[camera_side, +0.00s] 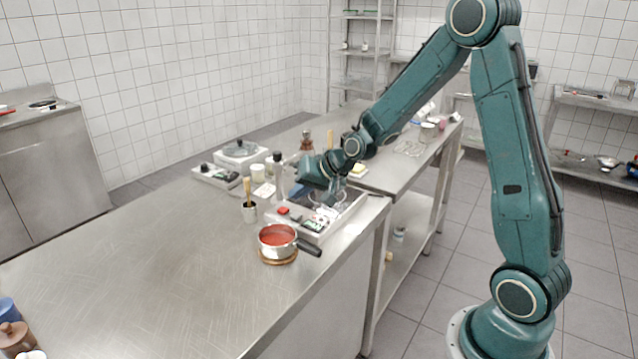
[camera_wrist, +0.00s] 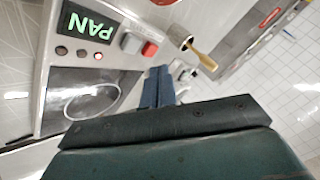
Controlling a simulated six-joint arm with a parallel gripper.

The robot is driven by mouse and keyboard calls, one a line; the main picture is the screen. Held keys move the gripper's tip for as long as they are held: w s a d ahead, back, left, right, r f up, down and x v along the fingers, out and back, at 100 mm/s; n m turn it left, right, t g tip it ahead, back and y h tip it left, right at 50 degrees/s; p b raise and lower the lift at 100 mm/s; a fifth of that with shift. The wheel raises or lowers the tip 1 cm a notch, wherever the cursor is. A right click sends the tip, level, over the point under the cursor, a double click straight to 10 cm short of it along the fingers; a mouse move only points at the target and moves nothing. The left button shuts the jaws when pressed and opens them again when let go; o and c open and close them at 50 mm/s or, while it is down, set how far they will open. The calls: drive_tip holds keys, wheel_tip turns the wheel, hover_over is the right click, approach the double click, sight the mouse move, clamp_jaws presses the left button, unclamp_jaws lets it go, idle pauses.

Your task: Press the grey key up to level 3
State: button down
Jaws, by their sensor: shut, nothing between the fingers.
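The grey key (camera_wrist: 131,42) sits beside a red key (camera_wrist: 149,49) on the pale control panel of a hotplate unit (camera_side: 312,236). The panel's green display (camera_wrist: 90,27) reads PAN, upside down in the wrist view. Near it are three small round indicators (camera_wrist: 81,53); the one nearest the keys looks reddish. The red key also shows in the side view (camera_side: 283,210). My gripper (camera_wrist: 158,72) is shut and empty, its fingertips below the keys in the wrist view and apart from them. In the side view my gripper is over the unit, fingertips hard to make out.
A saucepan with red contents (camera_side: 277,236) stands on a wooden trivet (camera_side: 279,260) in front of the unit. A pot with a brush (camera_side: 249,212) stands to its left, with a scale (camera_side: 242,156) and bottles behind. The near steel worktop (camera_side: 150,270) is mostly clear.

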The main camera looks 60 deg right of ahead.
drive_tip(key=shift+f, duration=1.4)
drive_tip(key=shift+f, duration=0.85)
idle(2.3)
drive_tip(key=shift+r, duration=0.85)
drive_tip(key=shift+r, duration=0.1)
drive_tip(key=shift+r, duration=2.45)
